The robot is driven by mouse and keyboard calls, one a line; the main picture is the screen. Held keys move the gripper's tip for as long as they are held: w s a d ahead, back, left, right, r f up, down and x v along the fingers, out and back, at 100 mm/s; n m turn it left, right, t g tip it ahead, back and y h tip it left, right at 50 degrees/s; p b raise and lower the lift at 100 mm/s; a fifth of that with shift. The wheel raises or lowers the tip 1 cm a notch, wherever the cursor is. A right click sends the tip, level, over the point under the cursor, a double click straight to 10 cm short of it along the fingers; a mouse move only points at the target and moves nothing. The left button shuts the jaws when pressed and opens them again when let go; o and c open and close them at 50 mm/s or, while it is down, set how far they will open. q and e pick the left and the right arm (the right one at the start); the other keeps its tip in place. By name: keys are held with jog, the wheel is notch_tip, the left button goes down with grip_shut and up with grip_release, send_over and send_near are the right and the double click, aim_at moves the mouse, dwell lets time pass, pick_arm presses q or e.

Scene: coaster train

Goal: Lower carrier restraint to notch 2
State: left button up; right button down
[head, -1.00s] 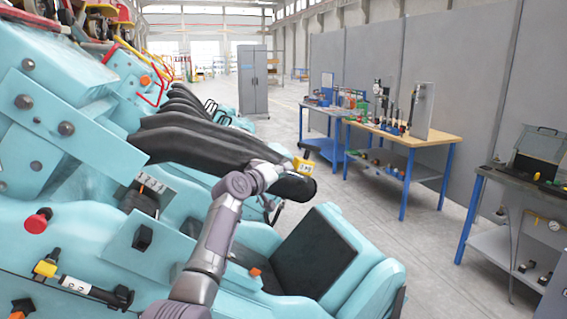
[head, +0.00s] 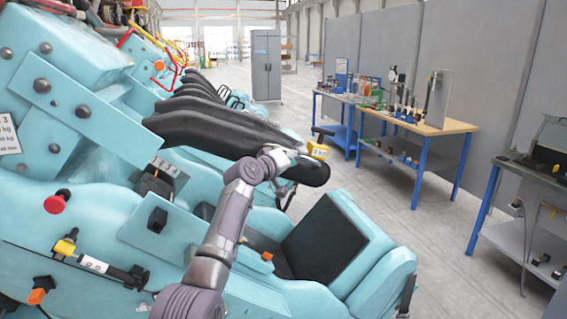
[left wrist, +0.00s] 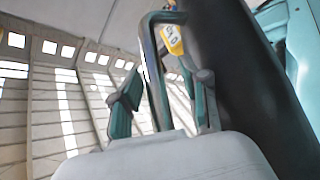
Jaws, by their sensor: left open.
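The near carrier restraint (head: 240,138) is a long black padded bar slanting down to the right above a turquoise seat (head: 325,240). A yellow tag (head: 317,150) and a dark handle hang at its far end; the tag's text is too small to read surely. My left gripper (head: 290,158) is at that end, partly hidden by my wrist. In the left wrist view my open fingers (left wrist: 165,95) stand either side of a dark bent handle bar (left wrist: 152,60), with the yellow tag (left wrist: 172,38) and black padding beyond. I cannot tell if they touch it. My right gripper is out of view.
The turquoise housing carries a red knob (head: 57,202), a black switch (head: 157,219) and a yellow-and-black lever (head: 95,264). More black restraints line up behind. Workbenches (head: 440,126) stand at right along grey panels. The floor between is clear.

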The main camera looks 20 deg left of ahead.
pick_arm(q)
jog(key=f+v, duration=0.1)
jog(key=v, duration=1)
jog(key=shift+s+r, duration=0.2)
jog(key=shift+r, duration=0.25)
jog(key=shift+a, duration=0.1)
